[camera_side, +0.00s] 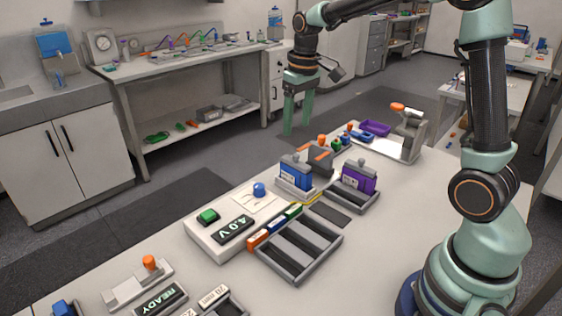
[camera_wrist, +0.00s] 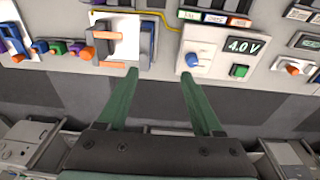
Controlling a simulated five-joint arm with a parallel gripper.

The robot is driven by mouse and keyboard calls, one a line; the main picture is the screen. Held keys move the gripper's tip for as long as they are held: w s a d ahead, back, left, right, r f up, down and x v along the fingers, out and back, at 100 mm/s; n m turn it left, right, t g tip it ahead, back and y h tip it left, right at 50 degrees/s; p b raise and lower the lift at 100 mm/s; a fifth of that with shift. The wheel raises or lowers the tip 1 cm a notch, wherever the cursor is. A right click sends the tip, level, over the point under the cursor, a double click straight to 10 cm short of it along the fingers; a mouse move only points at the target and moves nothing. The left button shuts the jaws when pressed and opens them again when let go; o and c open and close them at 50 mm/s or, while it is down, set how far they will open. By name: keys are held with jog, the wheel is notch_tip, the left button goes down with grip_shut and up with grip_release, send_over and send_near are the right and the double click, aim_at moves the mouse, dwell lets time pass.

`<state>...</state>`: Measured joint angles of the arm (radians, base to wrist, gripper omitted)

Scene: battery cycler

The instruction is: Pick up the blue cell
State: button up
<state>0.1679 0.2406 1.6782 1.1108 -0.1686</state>
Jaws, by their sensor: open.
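The blue cell (camera_side: 296,174) stands upright in a pale holder near the middle of the bench in the side view. It has a white label low on its face and a grey top. I cannot pick it out surely in the wrist view. My gripper (camera_side: 297,127) hangs fingers-down behind the blue cell in the side view, apart from it and higher up. In the wrist view its two green fingers (camera_wrist: 158,72) are spread with nothing between them.
A purple cell (camera_side: 358,178) stands in a grey tray just right of the blue cell. An orange-handled grey fixture (camera_side: 318,160) is close behind it. The 4.0 V panel (camera_side: 234,229) and an empty slotted tray (camera_side: 298,248) are nearer the camera. Dark floor shows below the bench edge in the wrist view.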

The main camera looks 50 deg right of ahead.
jog(key=g, duration=0.1)
send_over(294, 155)
notch_tip(294, 155, down, 4)
jog(key=shift+a+f, duration=0.1)
jog(key=shift+f, duration=0.6)
notch_tip(294, 155, down, 6)
jog(key=shift+f, duration=0.2)
jog(key=shift+s+d+f, duration=0.1)
jog(key=shift+d+f, duration=0.1)
jog(key=shift+f, duration=1.15)
jog(key=shift+s+d+f, duration=0.1)
jog(key=shift+d+f, duration=0.05)
jog(key=shift+f, duration=1.2)
jog(key=shift+c, duration=0.3)
grip_shut()
jog(key=shift+r, duration=0.1)
